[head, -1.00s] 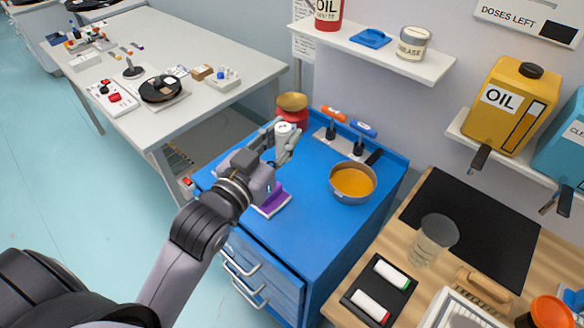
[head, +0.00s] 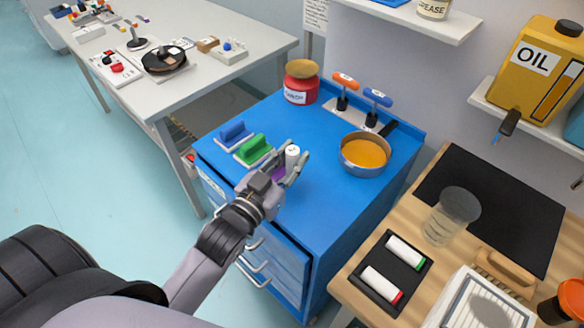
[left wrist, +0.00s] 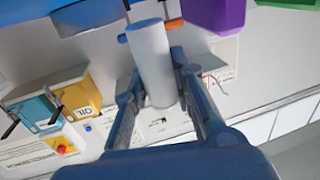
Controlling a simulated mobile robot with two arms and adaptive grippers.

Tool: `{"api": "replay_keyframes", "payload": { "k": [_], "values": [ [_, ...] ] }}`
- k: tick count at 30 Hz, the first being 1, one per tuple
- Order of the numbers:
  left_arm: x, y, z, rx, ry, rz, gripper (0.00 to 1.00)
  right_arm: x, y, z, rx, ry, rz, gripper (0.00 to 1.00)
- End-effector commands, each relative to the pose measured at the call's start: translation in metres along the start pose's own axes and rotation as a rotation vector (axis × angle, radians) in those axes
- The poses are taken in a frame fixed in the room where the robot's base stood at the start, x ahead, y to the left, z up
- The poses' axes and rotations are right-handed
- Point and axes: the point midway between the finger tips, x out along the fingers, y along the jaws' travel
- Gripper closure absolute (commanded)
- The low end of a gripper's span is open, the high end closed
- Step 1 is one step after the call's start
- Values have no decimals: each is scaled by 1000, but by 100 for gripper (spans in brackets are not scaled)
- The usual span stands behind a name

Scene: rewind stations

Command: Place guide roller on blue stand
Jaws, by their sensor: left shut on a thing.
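My left gripper (head: 290,168) is shut on the white guide roller (head: 292,155) and holds it upright at the cabinet's near left part. The roller also shows between the fingers in the left wrist view (left wrist: 152,62). The blue stand (head: 233,133) sits at the left edge of the blue cabinet top, with the green stand (head: 254,150) beside it. The purple stand (head: 278,173) is mostly hidden behind the gripper; it shows as a purple block in the left wrist view (left wrist: 216,14). My right gripper is not in view.
The blue cabinet top (head: 325,200) is clear at the front. A pot (head: 365,155) of orange liquid, a red jar (head: 301,85) and orange and blue T-handles (head: 346,82) stand farther back. A wooden counter (head: 350,285) is at right, a white table (head: 215,75) at left.

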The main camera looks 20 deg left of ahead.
Motion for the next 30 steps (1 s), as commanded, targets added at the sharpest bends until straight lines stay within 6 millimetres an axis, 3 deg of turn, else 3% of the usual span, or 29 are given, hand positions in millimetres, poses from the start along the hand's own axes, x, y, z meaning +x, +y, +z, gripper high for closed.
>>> {"api": "replay_keyframes", "payload": {
  "k": [3, 6, 18, 19, 22, 30],
  "values": [
    [0, 0, 22, -2, -5, -1, 100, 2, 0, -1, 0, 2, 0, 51],
    [0, 0, 31, -1, -3, -1, 100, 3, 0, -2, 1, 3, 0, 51],
    [0, 0, 36, 0, -2, 0, 100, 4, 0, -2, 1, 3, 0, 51],
    [0, 0, 35, 0, -2, 0, 76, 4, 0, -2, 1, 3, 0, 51],
    [0, 0, 35, 0, -2, 0, 69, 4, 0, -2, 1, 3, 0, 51],
    [0, 0, 34, 0, -2, 0, 69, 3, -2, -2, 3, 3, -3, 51]
  ]
}}
